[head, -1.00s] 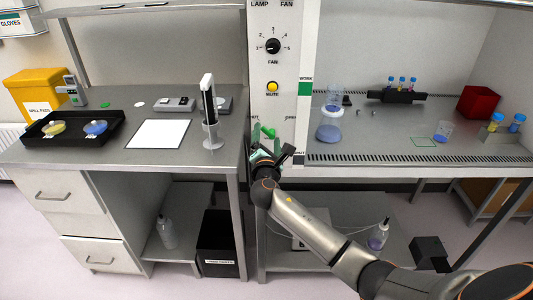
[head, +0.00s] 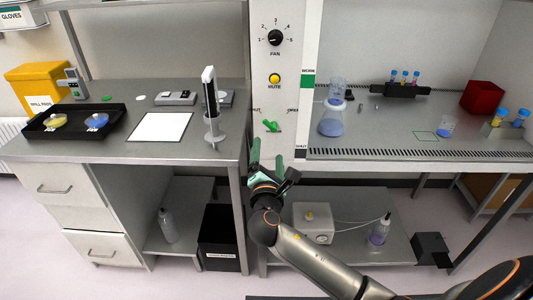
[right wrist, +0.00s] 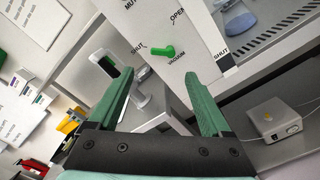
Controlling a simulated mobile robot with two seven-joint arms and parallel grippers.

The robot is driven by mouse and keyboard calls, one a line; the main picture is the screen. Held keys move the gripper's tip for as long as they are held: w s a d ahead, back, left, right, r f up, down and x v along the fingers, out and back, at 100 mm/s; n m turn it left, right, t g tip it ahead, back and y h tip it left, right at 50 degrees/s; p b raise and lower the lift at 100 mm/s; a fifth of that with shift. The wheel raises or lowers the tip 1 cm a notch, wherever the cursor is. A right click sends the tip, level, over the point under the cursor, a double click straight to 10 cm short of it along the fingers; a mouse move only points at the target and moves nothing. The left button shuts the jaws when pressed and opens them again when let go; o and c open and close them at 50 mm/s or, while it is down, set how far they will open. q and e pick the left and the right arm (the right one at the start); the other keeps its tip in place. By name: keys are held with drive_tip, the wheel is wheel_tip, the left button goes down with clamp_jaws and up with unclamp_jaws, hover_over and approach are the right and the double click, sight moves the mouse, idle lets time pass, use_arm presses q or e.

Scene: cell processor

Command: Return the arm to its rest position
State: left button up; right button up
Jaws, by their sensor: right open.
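My right gripper (head: 267,160) is open and empty in the head view, just below the control panel between the two benches. Its two green fingers also show in the right wrist view (right wrist: 163,85), spread apart with nothing between them. The green vacuum handle (head: 271,126) sits on the panel a little above the fingertips, apart from them. In the right wrist view the handle (right wrist: 163,51) lies beyond the fingers, lying roughly crosswise between the SHUT and OPEN labels. My right arm comes in from the lower right. My left gripper is not in view.
The left bench (head: 200,154) carries a black tray (head: 36,132) with two dishes and a pipette on a stand (head: 212,110). The cabinet at right holds a flask (head: 331,122) and a tube rack (head: 400,91). A white pump box (head: 313,222) stands on the lower shelf near my arm.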

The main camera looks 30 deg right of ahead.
drive_tip(key=s+a+f+m+g+y, duration=0.1)
drive_tip(key=s+a+f+m+y, duration=0.15)
drive_tip(key=f, duration=0.45)
drive_tip(key=s+a+f+m+g+y, duration=0.2)
drive_tip(key=s+f, duration=0.2)
drive_tip(key=f, duration=0.2)
drive_tip(key=s+a+f+m+g+y, duration=0.1)
drive_tip(key=s+a+f+m+y, duration=0.15)
drive_tip(key=f, duration=0.45)
drive_tip(key=s+a+f+m+g+y, duration=0.1)
drive_tip(key=s+f+m, duration=0.3)
drive_tip(key=s, duration=0.4)
drive_tip(key=s+a+f+m+g+y, duration=0.1)
drive_tip(key=s+a+f+m+y, duration=0.2)
drive_tip(key=s, duration=0.5)
wheel_tip(320, 180, down, 2)
drive_tip(key=a+m, duration=0.1)
drive_tip(key=m, duration=0.2)
drive_tip(key=shift+a+m, duration=0.3)
drive_tip(key=shift+m, duration=0.1)
